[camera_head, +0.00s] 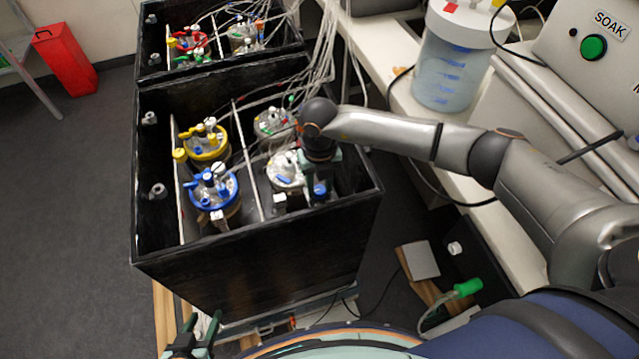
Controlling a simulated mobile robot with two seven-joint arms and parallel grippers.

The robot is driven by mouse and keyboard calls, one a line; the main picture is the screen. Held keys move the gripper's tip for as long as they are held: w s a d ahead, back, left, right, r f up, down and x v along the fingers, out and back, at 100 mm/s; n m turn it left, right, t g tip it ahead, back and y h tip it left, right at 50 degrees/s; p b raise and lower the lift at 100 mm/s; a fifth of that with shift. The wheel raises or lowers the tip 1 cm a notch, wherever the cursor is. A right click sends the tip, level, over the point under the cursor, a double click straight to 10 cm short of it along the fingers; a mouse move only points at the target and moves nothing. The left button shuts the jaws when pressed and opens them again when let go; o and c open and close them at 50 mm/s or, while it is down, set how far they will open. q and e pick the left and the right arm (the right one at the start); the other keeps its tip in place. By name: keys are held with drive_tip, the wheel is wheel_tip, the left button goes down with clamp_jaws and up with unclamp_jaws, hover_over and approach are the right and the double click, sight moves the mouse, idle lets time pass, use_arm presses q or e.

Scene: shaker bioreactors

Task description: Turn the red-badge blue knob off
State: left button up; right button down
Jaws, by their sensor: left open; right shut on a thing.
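My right gripper (318,180) reaches down into the near black box (255,262), at the right side of the white-topped vessel (286,172). It is shut on a small blue part (320,190) that looks like a blue knob; the fingers and wrist hide much of it. I cannot make out a red badge on it. My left gripper (194,335) is open and empty at the bottom edge, outside the box and in front of it.
A blue-topped vessel (213,190) and a yellow-topped vessel (207,145) stand in the box's left part. Another vessel (273,122) stands behind the white one. Tubes hang at the back. A large clear container (447,75) stands on the bench at right.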

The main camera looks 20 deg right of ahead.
sight(319, 190)
drive_tip(key=c, duration=0.5)
unclamp_jaws()
drive_tip(key=shift+c, duration=0.2)
drive_tip(key=shift+r, duration=0.1)
wheel_tip(319, 190, up, 12)
drive_tip(key=shift+r, duration=0.2)
drive_tip(key=shift+s, duration=0.1)
